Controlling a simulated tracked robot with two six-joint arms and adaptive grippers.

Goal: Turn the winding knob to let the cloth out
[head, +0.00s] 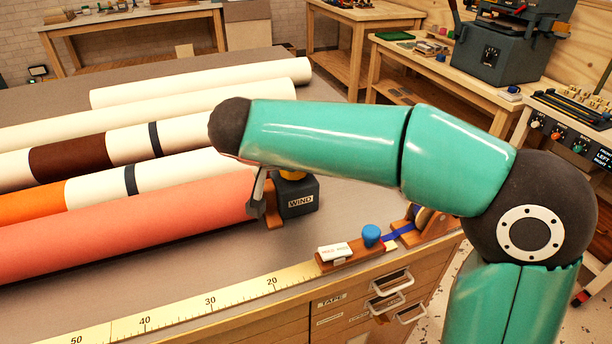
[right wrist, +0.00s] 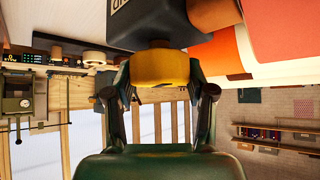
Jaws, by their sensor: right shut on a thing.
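The dark winding box marked WIND (head: 297,200) stands on the table at the right end of the coral cloth roll (head: 130,222). The yellow winding knob (head: 292,174) sits on top of the box, mostly hidden behind my right arm in the head view. In the right wrist view the knob (right wrist: 160,68) lies between my right gripper's fingers (right wrist: 165,92), one on each side, below the dark box (right wrist: 150,25). My right gripper is shut on the knob. The coral cloth (right wrist: 268,28) is wound on its roll. My left gripper is not in view.
Several other rolls, cream, brown-banded and orange-banded (head: 35,203), lie behind the coral one. A yellow ruler (head: 190,310) runs along the front edge. A blue-knobbed wooden block (head: 345,258) and a tape dispenser (head: 425,220) sit at the right corner.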

